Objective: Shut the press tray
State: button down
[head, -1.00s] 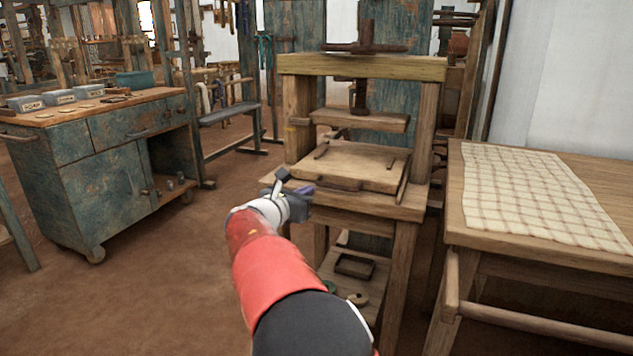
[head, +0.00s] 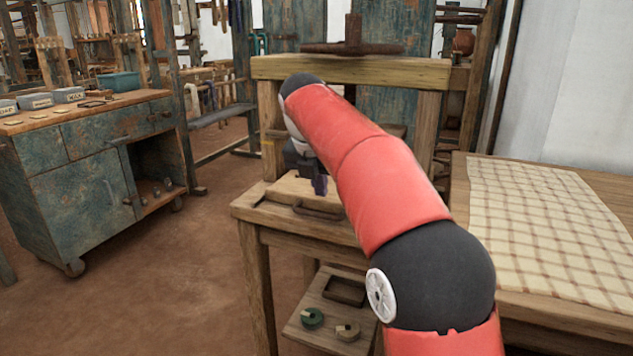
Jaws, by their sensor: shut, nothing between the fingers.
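The wooden press (head: 350,68) stands upright in the middle of the head view, with a dark screw handle (head: 352,48) on top. Its flat wooden tray (head: 287,190) lies on the press bed, with a dark bar handle (head: 316,213) along its front edge. My gripper (head: 319,186) is shut and empty, pointing down over the tray just behind the handle. I cannot tell whether the fingertips touch the tray. My red arm hides the tray's right side, its back and most of the pressing board above.
A table with a checked cloth (head: 545,215) stands close on the right. A blue-green cabinet (head: 85,190) is at left, with open floor (head: 165,280) between it and the press. A low shelf (head: 320,318) under the press holds small items.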

aim_at(324, 202)
jog(key=b+x, duration=0.1)
jog(key=x, duration=0.5)
jog(key=shift+r, duration=0.1)
